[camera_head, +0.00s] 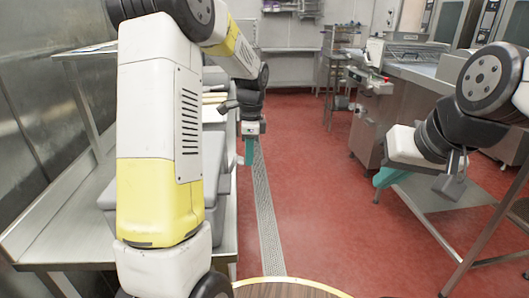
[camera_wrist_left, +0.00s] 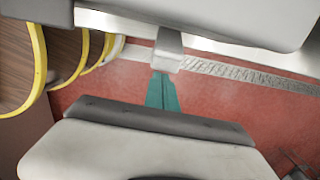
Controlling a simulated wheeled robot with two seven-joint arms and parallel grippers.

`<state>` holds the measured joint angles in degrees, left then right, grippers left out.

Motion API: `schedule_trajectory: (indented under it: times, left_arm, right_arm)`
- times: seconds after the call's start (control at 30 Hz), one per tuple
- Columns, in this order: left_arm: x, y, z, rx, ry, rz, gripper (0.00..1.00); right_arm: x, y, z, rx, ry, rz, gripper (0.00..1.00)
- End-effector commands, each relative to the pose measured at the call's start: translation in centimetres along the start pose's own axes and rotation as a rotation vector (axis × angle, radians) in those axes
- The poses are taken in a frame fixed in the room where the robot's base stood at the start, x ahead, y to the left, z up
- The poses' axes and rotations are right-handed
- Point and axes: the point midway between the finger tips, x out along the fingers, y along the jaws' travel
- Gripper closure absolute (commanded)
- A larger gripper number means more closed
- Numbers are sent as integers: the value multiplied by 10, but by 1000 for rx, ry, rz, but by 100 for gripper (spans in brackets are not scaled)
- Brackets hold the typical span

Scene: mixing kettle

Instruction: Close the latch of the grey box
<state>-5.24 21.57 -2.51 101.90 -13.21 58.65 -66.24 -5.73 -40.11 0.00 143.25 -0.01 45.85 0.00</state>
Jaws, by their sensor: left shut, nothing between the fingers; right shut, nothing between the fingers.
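The grey box (camera_head: 212,160) stands on the steel table at left in the head view. My left arm hides much of it. In the left wrist view a pale grey body, apparently the box (camera_wrist_left: 255,22), fills the top. A grey tab, seemingly the latch (camera_wrist_left: 168,48), sticks out from it. My left gripper (camera_head: 249,152) is shut and empty, pointing down at the box's right side. Its teal fingers (camera_wrist_left: 161,95) line up with the tab's end; I cannot tell whether they touch. My right gripper (camera_head: 386,178) is shut and empty at the right, far from the box.
The steel table (camera_head: 50,215) runs along the left wall. A steel counter (camera_head: 400,72) with equipment stands at the right. The red floor (camera_head: 315,190) between them is clear, with a drain grating (camera_head: 265,215) along it. A wire rack (camera_head: 340,60) stands at the back.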

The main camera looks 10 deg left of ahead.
Motion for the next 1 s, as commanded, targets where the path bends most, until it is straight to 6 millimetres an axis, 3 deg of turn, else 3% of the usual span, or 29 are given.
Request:
schedule_trajectory:
  times: [0.43, 0.8, 1.0]
  left_arm:
    - [-2, 0, 4, -2, 24, 1, 100]
    - [-15, 0, 28, -6, 275, 2, 100]
    - [-20, 0, 38, 0, 319, -2, 100]
  right_arm:
    - [0, 0, 0, 0, 0, 0, 100]
    - [0, 0, 0, 0, 0, 0, 100]
    - [0, 0, 0, 0, 0, 0, 100]
